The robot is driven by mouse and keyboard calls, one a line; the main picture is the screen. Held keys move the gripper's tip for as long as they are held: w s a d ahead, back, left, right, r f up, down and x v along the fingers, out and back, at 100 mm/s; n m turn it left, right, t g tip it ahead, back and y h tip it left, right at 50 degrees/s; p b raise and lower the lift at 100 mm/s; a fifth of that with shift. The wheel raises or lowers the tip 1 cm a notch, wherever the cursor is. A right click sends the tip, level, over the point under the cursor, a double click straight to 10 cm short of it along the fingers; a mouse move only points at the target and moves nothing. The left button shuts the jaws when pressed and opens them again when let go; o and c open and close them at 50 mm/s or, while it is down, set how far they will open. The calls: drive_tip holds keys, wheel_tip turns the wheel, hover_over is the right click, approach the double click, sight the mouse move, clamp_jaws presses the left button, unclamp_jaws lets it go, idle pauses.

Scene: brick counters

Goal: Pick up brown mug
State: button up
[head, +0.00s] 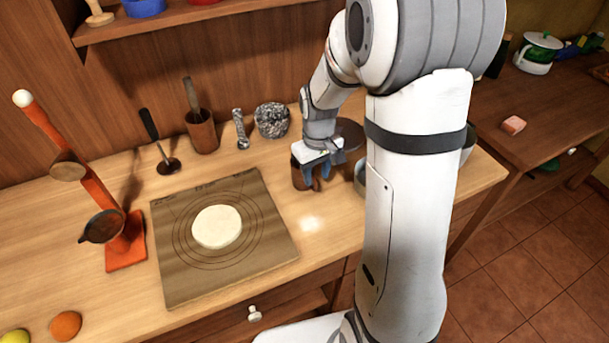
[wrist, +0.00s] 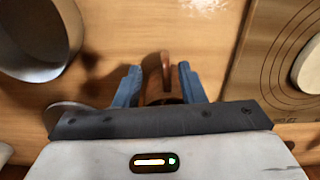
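The brown mug (head: 298,178) stands on the wooden counter right of the pastry board, partly hidden behind my gripper in the head view. My gripper (head: 318,178) points down at it, its blue fingers over the mug. In the wrist view the mug's handle (wrist: 157,75) and a little of its body show between the two blue fingers of my gripper (wrist: 160,88). The fingers stand apart, one on each side of the mug. Most of the mug's body is hidden by the gripper's housing, so I cannot tell whether the fingers press on it.
A grey metal bowl (wrist: 35,70) stands close by in the wrist view. The pastry board (head: 180,270) with pale dough (head: 217,227) lies to the left. A speckled mortar (head: 271,120) and wooden container (head: 201,133) stand behind. The counter in front of the mug is clear.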

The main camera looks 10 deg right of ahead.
drive_tip(key=f, duration=0.3)
drive_tip(key=a+f, duration=0.1)
drive_tip(key=f, duration=0.1)
drive_tip(key=shift+w+p, duration=0.35)
drive_tip(key=shift+p, duration=0.05)
clamp_jaws()
